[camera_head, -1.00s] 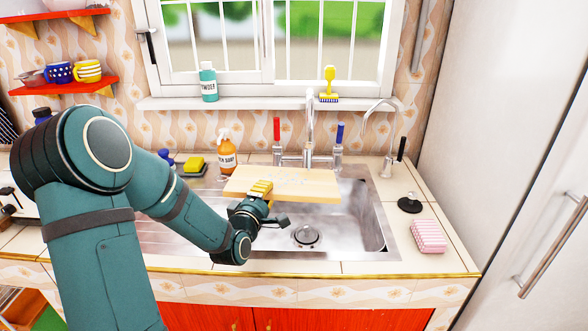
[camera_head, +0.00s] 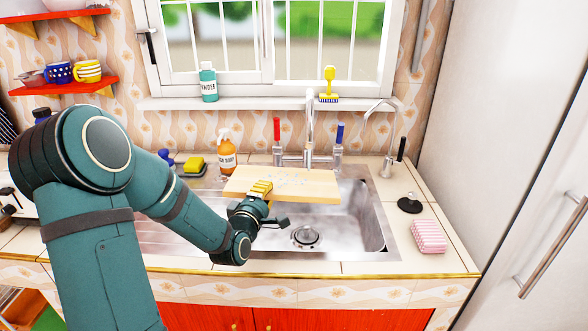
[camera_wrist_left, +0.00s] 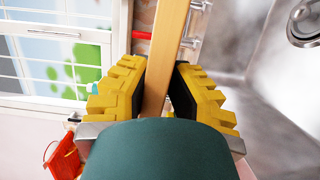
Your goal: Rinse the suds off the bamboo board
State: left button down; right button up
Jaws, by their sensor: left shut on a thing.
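The bamboo board (camera_head: 300,186) is a flat, pale wooden slab held nearly level over the sink (camera_head: 345,226), under the tall faucet (camera_head: 310,125). Small whitish and bluish specks show on its top. My left gripper (camera_head: 259,190) is shut on the board's near left edge. In the left wrist view, the yellow ribbed fingers of the gripper (camera_wrist_left: 160,95) close on both faces of the board (camera_wrist_left: 164,55). The faucet has a red handle (camera_head: 277,128) and a blue handle (camera_head: 339,132). I cannot tell whether water is running. My right gripper is not in view.
An orange soap bottle (camera_head: 227,157) and a yellow sponge (camera_head: 194,164) stand behind the board to the left. A pink striped sponge (camera_head: 428,236) and a black stopper (camera_head: 410,203) lie right of the sink. A small curved tap (camera_head: 383,135) stands at the back right.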

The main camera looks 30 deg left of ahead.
pick_arm(q)
jog(key=s+d+r+p, duration=0.1)
jog(key=s+r, duration=0.3)
jog(key=shift+s+p, duration=0.35)
jog(key=shift+p, duration=0.05)
dwell(0.4)
